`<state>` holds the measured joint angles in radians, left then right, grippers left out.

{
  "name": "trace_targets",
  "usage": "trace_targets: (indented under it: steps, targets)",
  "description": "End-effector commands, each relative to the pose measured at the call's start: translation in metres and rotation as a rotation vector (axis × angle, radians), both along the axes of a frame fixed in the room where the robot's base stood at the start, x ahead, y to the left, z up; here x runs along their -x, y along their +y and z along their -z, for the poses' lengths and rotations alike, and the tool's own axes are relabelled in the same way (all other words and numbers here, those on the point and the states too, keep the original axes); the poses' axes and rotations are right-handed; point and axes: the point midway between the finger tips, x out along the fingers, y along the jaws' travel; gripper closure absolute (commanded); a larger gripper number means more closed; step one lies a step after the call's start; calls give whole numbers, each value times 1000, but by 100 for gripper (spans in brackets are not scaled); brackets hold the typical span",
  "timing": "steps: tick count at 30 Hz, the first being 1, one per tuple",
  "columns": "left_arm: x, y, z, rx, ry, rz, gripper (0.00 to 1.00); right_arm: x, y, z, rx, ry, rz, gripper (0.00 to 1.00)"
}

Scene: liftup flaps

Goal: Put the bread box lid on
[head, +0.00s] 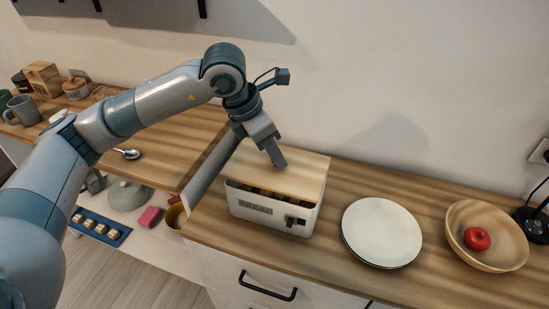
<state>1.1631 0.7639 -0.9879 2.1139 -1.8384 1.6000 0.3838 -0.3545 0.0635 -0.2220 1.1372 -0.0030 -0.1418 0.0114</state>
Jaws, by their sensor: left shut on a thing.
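The bread box (270,211) is a white container with a dark latch and lettering on its front, standing on the wooden counter near the middle of the head view. Its light wooden lid (303,172) lies over the top, and a dark gap shows between the lid and the front wall. My left gripper (276,158) reaches down from the upper left onto the lid's back part and is shut. What lies between its fingers is hard to see, but it appears to hold the lid. My right gripper does not show.
A white plate (381,232) lies right of the box, and a wooden bowl (504,252) with a red apple (477,238) is farther right. A wall (400,90) stands behind. A spoon (127,153) and a mug (22,110) are on the left counter.

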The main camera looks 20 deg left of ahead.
Motion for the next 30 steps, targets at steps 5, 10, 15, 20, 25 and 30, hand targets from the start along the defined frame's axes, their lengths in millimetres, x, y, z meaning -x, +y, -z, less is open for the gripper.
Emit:
trace_targets:
  steps: [5,10,15,20,25,30]
  targets:
    - [0,0,18,1,1,0,100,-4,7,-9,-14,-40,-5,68]
    - [0,0,22,0,-2,1,100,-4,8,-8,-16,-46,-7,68]
    - [0,0,22,0,-2,1,100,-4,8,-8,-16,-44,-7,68]
    - [0,0,24,0,-2,1,100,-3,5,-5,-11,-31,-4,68]
    - [0,0,26,1,-2,1,100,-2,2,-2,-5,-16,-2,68]
    - [0,0,26,0,0,1,60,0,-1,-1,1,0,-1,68]
